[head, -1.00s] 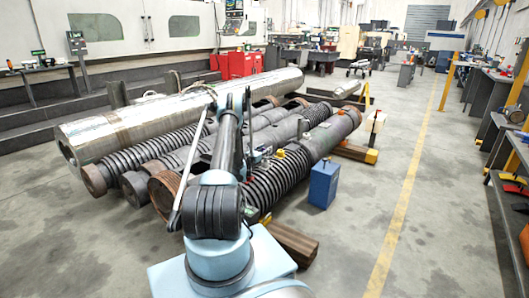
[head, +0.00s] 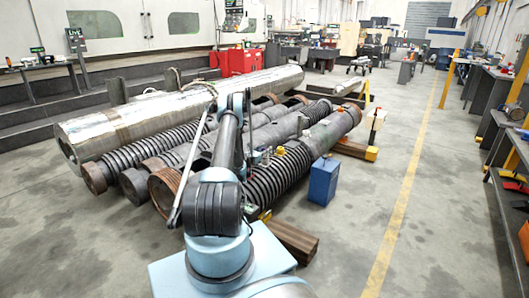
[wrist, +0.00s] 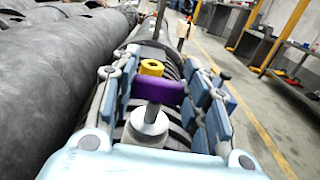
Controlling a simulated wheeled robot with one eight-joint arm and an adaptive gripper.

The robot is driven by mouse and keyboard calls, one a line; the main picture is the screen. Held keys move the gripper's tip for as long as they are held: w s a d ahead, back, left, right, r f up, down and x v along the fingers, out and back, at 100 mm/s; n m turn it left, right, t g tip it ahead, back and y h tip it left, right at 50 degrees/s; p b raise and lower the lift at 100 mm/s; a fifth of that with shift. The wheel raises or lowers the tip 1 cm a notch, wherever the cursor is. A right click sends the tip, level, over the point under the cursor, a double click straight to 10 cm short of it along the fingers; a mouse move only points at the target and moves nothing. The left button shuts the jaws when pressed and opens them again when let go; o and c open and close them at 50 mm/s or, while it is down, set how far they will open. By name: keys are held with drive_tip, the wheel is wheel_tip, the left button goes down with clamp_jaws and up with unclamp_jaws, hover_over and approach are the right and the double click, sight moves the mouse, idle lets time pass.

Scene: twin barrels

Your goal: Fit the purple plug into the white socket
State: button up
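The purple plug (wrist: 158,90) is in the wrist view, with a grey pin below its purple head. It spans the gap between the blue-grey fingers of my gripper (wrist: 163,96), which appear shut on its sides. The white socket (wrist: 148,130) is directly below, a pale round piece. The pin reaches down to its top; whether it is inside or just in front of the opening I cannot tell. In the head view my gripper (head: 258,156) is over the right-hand ribbed barrel, and the plug and socket are too small or hidden to make out.
A yellow ring-shaped piece (wrist: 152,67) stands just beyond the plug. The ribbed barrel (head: 285,172) lies below, with more barrels to its left. A blue box (head: 323,181) stands on the floor at right. The aisle (head: 395,150) is clear.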

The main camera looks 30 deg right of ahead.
drive_tip(key=o, duration=0.5)
drive_tip(key=shift+c, duration=0.2)
drive_tip(key=v, duration=0.7)
drive_tip(key=shift+a, duration=0.25)
